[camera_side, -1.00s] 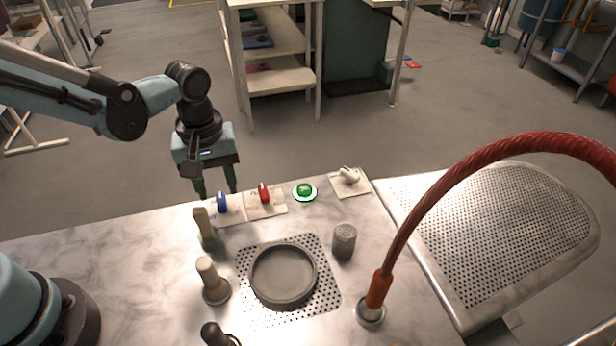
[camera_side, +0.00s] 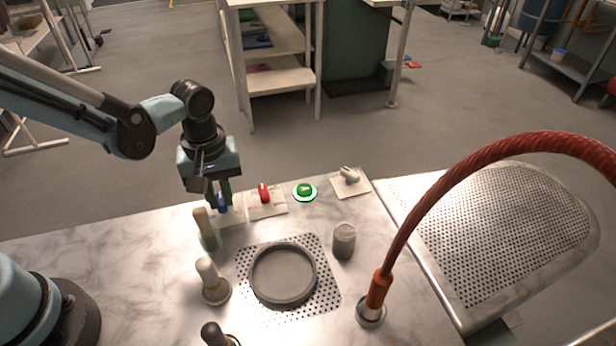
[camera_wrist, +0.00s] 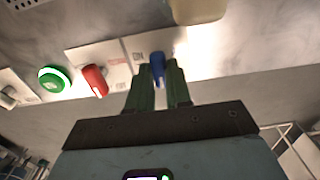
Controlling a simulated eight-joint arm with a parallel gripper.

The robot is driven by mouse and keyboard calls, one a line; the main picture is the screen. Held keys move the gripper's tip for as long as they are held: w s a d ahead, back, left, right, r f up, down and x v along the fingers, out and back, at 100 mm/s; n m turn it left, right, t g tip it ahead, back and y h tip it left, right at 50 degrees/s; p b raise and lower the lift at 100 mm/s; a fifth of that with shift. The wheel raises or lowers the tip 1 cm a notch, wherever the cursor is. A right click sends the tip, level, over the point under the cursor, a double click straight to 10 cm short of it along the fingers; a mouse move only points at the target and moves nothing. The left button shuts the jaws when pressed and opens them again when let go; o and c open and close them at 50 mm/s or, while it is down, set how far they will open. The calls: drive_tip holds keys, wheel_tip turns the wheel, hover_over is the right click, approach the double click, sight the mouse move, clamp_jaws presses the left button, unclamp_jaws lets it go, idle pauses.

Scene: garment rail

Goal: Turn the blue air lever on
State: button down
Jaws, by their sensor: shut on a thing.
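The blue lever (camera_side: 222,203) stands on a pale label plate at the back left of the metal table. It also shows in the wrist view (camera_wrist: 157,66), between the two green fingers. My gripper (camera_side: 222,196) points down at the lever, with a finger on either side of it. It is shut on the lever. The fingers also show in the wrist view (camera_wrist: 158,72). In the side view the fingers hide part of the lever. The print on its plate is too small to read fully.
A red lever (camera_side: 264,194) stands just right of the blue one, then a green button (camera_side: 305,191) and a grey knob (camera_side: 348,175). A pale-topped post (camera_side: 204,228) stands close in front of the blue lever. A round dish (camera_side: 283,274) and red hose (camera_side: 420,190) are nearer.

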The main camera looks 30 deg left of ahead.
drive_tip(key=shift+m, duration=0.4)
drive_tip(key=m, duration=0.8)
drive_tip(key=shift+m, duration=0.3)
drive_tip(key=m, duration=0.4)
drive_tip(key=shift+m, duration=2.2)
drive_tip(key=c, duration=1)
unclamp_jaws()
drive_tip(key=shift+c, duration=0.2)
